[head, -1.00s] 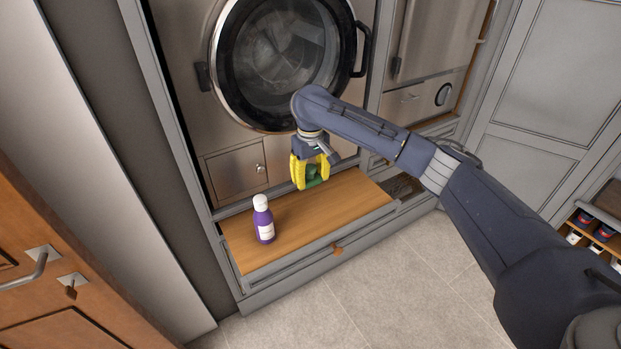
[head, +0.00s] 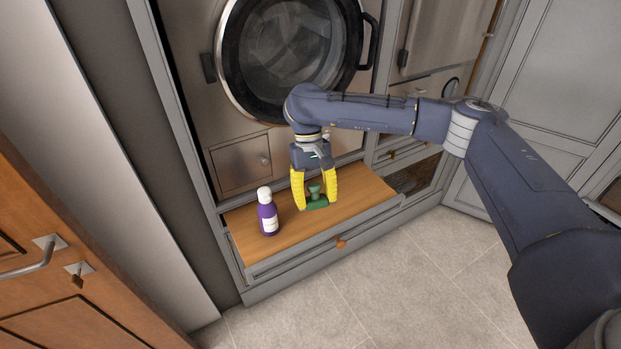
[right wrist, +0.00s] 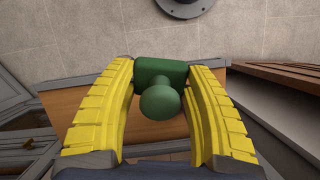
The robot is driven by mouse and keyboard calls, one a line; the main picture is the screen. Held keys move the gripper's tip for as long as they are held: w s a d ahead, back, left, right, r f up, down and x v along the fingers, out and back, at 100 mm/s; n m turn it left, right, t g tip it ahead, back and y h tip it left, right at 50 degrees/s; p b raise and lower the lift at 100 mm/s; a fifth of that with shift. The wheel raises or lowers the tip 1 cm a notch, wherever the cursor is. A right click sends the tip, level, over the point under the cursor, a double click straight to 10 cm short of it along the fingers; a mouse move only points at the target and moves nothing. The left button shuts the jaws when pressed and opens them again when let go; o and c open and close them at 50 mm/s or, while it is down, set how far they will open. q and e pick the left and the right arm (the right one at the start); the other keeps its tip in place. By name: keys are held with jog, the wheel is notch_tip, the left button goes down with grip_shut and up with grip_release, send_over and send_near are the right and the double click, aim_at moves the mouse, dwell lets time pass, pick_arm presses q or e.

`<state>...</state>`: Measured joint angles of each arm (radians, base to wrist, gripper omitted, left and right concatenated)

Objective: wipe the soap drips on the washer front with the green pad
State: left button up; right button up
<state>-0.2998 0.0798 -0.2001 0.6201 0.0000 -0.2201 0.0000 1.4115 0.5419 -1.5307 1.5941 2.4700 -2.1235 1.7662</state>
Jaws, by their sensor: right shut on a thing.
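The green pad (head: 317,203), a small block with a rounded knob, is held between the yellow fingers of my right gripper (head: 316,206). It hangs over the wooden bench top, near its front edge. In the right wrist view the pad (right wrist: 150,70) sits between both fingertips, its knob towards the camera. The washer (head: 238,125), with a steel front and a round black-rimmed door, stands behind and above the gripper. I cannot make out soap drips on its front; my arm covers part of the lower door and panel. My left gripper is not in view.
A purple bottle with a white cap (head: 267,213) stands on the pulled-out wooden bench top (head: 365,188), left of the gripper. A wooden door (head: 50,290) is at the lower left. Tiled floor (head: 400,285) lies clear in front.

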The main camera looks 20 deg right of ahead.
jog(key=s+a+m+g+y, duration=0.5)
jog(key=s+m, duration=0.1)
jog(key=s, duration=0.2)
jog(key=w+a+r+m+t+y, duration=0.2)
jog(key=w+a+m+t+y, duration=0.35)
jog(key=a+m+y, duration=0.35)
jog(key=w+a+r+m+t+y, duration=0.1)
jog(key=w+r+m+t, duration=0.1)
jog(key=w+m+t, duration=0.85)
jog(key=w+d+f+m+t+h, duration=0.25)
jog(key=w+d+t, duration=0.25)
jog(key=w+d, duration=0.5)
jog(key=w+d+f+m+t+h, duration=0.2)
jog(key=d+f+m+t+h, duration=0.15)
jog(key=d, duration=0.35)
jog(key=w+d+f+m+t+h, duration=0.1)
jog(key=d+f+m+t+h, duration=0.1)
jog(key=d+f+h, duration=0.4)
jog(key=shift+y, duration=0.7)
jog(key=shift+w+r, duration=0.25)
jog(key=shift+w, duration=0.7)
jog(key=shift+w+r, duration=0.2)
jog(key=shift+w, duration=0.75)
jog(key=shift+w+r, duration=0.25)
jog(key=shift+w, duration=0.7)
jog(key=shift+x, duration=0.95)
